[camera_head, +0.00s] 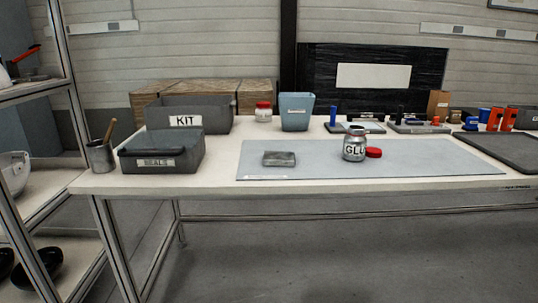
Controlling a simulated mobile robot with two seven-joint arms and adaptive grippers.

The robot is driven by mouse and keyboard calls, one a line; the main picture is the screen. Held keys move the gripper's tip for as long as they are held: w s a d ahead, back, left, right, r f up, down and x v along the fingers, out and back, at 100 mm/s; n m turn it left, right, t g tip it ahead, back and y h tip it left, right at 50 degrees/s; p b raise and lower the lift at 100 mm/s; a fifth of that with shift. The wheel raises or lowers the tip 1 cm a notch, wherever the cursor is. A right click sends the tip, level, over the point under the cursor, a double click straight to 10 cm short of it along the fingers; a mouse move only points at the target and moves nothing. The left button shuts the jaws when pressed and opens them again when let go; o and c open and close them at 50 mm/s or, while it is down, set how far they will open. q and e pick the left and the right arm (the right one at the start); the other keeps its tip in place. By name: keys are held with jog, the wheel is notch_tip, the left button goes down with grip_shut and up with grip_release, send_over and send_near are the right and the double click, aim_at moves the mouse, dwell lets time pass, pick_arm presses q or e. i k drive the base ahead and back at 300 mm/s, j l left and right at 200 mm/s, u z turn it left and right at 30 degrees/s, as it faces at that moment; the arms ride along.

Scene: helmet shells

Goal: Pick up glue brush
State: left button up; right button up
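A brush with a light brown handle (110,129) stands tilted in a grey metal cup (101,157) at the left end of the white table. Its bristle end is hidden inside the cup, so I cannot confirm its type. A glass jar labelled GLU (354,145) stands on the grey mat (320,165), apparently uncapped, with a red lid (373,152) beside it. Neither of my grippers shows in the head view.
A SEALS bin (160,152) is just right of the cup, with a KIT bin (188,115) behind. A shelf rack (80,140) stands close on the left. A grey block (279,158) lies on the mat. The table's front edge (300,187) is clear.

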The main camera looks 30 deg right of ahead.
aim_at(112, 126)
jog(key=z, duration=0.35)
jog(key=i+j+z, duration=0.1)
jog(key=z, duration=0.3)
jog(key=i+j+z, duration=0.1)
jog(key=j+z, duration=0.2)
jog(key=z, duration=0.15)
jog(key=j+z, duration=0.25)
jog(key=z, duration=0.15)
jog(key=j+z, duration=0.4)
jog(key=j, duration=0.75)
jog(key=i, duration=0.05)
